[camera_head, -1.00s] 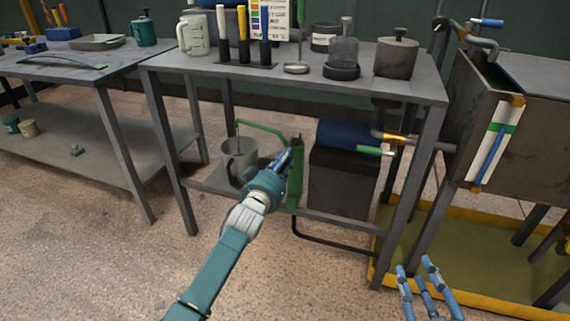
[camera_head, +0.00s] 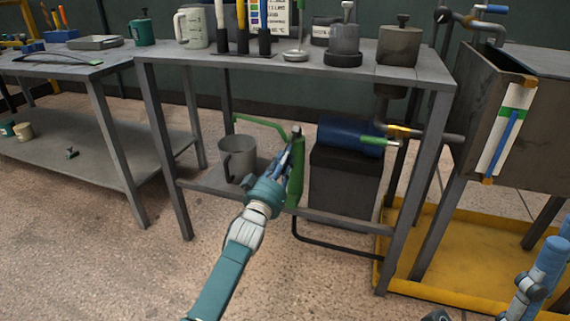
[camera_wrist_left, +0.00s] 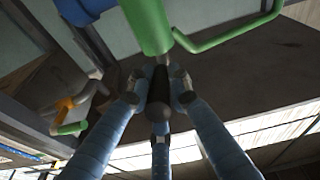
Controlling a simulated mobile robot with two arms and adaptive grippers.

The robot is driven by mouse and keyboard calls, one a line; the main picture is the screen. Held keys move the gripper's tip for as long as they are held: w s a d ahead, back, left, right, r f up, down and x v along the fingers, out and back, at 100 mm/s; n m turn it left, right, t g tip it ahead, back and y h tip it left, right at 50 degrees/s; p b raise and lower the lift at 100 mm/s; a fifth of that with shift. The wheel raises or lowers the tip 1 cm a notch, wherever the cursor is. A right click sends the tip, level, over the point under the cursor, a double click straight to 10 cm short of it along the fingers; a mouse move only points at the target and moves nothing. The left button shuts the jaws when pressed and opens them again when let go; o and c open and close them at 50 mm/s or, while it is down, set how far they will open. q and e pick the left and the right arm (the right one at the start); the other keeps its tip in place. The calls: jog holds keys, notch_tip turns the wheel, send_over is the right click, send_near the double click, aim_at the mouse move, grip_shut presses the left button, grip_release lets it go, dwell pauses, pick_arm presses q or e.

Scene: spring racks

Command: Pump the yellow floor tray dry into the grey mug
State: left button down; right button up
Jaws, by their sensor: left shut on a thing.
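The green hand pump (camera_head: 296,180) stands upright at the front of the table's lower shelf. Its green spout (camera_head: 262,122) reaches left over the grey mug (camera_head: 238,160), which stands upright on that shelf; its contents are hidden. My left gripper (camera_head: 291,158) is shut on the pump's handle; the left wrist view shows its three fingers around a dark grip (camera_wrist_left: 158,92) below the green body. The yellow floor tray (camera_head: 462,244) lies under the tank at right, its visible bottom plain yellow. My right gripper (camera_head: 528,288) is partly visible at the lower right edge, its fingers unclear.
A dark hose (camera_head: 335,246) runs from the pump towards the tray. A blue cylinder (camera_head: 350,137) sits on a dark box (camera_head: 343,182) right of the pump. Table legs flank the shelf. The floor at front left is clear.

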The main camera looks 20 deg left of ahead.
pick_arm(q)
jog(key=shift+w+a+f+t+b, duration=0.15)
jog(key=shift+f+t+b, duration=0.15)
jog(key=shift+f+b, duration=0.55)
jog(key=shift+r, duration=0.1)
jog(key=c, duration=1.6)
grip_release()
jog(key=shift+c, duration=0.2)
jog(key=shift+r, duration=0.1)
jog(key=shift+r, duration=0.1)
jog(key=v, duration=1.2)
